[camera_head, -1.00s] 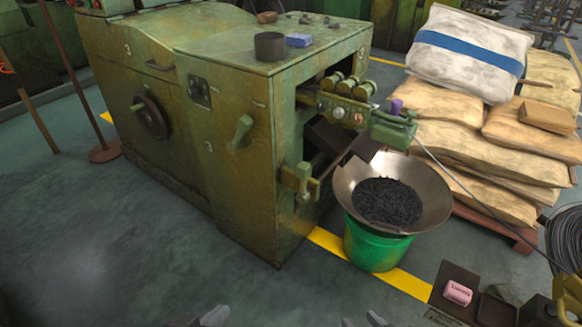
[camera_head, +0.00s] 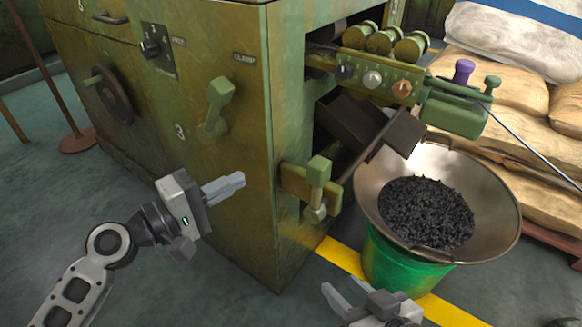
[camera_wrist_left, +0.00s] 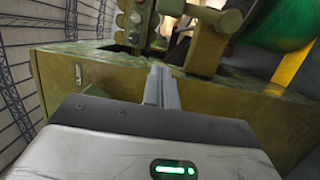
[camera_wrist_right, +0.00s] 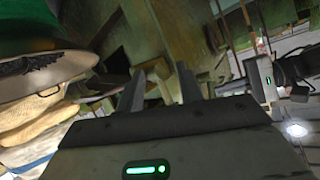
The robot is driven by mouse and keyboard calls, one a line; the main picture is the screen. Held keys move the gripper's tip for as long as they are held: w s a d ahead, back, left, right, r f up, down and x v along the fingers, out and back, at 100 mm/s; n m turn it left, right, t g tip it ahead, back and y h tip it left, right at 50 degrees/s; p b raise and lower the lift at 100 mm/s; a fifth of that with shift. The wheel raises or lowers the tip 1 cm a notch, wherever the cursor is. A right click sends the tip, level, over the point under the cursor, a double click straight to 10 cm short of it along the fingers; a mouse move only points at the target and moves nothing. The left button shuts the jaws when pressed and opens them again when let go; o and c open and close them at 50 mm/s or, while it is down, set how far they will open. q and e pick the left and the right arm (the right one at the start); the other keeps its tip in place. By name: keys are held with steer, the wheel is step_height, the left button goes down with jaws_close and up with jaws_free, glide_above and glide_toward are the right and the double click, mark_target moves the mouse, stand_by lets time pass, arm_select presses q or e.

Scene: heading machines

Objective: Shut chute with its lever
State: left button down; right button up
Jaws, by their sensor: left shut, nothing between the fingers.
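The chute (camera_head: 362,128) is a dark trough sticking out of the machine's opening, sloping down to the right over the wide metal pan. A green-handled lever (camera_head: 318,178) stands upright on a bracket at the machine's front corner, left of the pan; a rod runs from near it up to the chute. It also shows in the left wrist view (camera_wrist_left: 207,42). My left gripper (camera_head: 240,182) is shut and empty, apart from the lever and to its left. My right gripper (camera_head: 338,293) is open and empty, low in front of the green bucket.
The pan (camera_head: 485,208) holds dark small parts and rests on a green bucket (camera_head: 395,262). Another green lever (camera_head: 216,108), near a CLAMP label, sits on the machine's front face. Floor in front is clear.

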arm_select(q)
steer(key=w+d+p, duration=0.1)
steer(key=w+d, duration=0.3)
steer(key=d, duration=0.7)
arm_select(e)
steer(key=shift+d+f+g, duration=0.2)
steer(key=shift+f+g, duration=0.2)
steer(key=shift+f, duration=0.3)
steer(key=shift+r, duration=0.15)
